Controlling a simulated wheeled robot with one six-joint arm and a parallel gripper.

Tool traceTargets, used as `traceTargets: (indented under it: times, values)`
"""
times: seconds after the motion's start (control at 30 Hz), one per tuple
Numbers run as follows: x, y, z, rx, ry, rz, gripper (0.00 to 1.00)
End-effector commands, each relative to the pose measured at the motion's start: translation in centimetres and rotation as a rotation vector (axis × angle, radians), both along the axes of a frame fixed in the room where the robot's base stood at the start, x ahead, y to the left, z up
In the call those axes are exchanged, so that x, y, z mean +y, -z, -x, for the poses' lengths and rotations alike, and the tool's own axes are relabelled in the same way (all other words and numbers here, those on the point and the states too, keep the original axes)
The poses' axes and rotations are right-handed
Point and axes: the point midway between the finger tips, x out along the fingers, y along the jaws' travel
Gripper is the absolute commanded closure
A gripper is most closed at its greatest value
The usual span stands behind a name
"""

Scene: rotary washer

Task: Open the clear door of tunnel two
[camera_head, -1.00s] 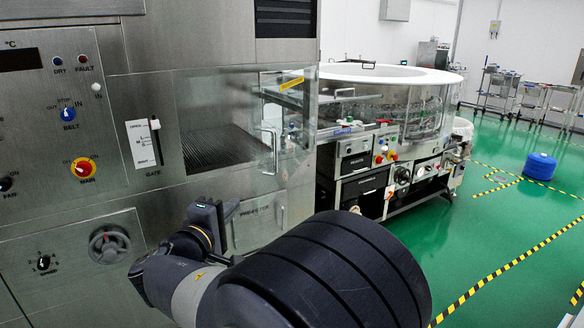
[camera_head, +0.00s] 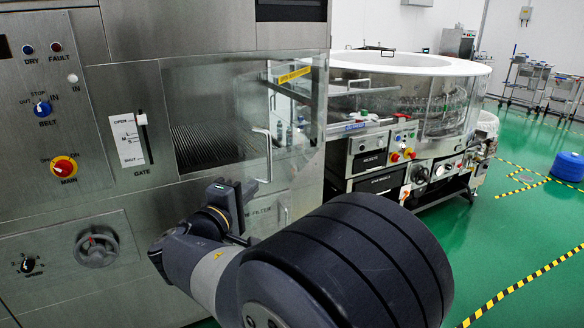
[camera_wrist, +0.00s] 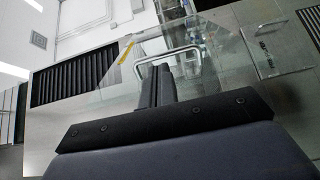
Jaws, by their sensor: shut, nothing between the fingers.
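The clear door (camera_head: 236,100) is a see-through panel over the tunnel opening in the steel cabinet. Its pale bar handle (camera_head: 263,155) stands upright near the lower right of the opening. My gripper (camera_head: 234,190) is shut and empty, below and left of the handle in the head view. In the wrist view the clear door (camera_wrist: 218,62) fills the middle, and the shut fingers (camera_wrist: 155,76) reach up to the handle (camera_wrist: 168,52), overlapping it in the picture. I cannot tell whether they touch it.
The control panel holds a gate slider (camera_head: 146,135), a belt knob (camera_head: 41,107), a red main switch (camera_head: 65,167) and a handwheel (camera_head: 97,247). A round machine with a white rim (camera_head: 440,64) stands at right.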

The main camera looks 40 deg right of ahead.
Motion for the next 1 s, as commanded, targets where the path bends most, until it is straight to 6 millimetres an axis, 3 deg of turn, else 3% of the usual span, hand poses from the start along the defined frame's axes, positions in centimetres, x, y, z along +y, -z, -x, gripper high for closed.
traceTargets:
  times: [0.53, 0.7, 1.0]
  values:
    - [-8.8, -0.1, -3.9, 0.003, 0.005, -0.001, 1.0]
    - [-10.3, -0.2, -1.9, 0.0, 0.003, 0.0, 1.0]
    - [-11.1, 0.0, -0.8, 0.0, -0.001, 0.0, 1.0]
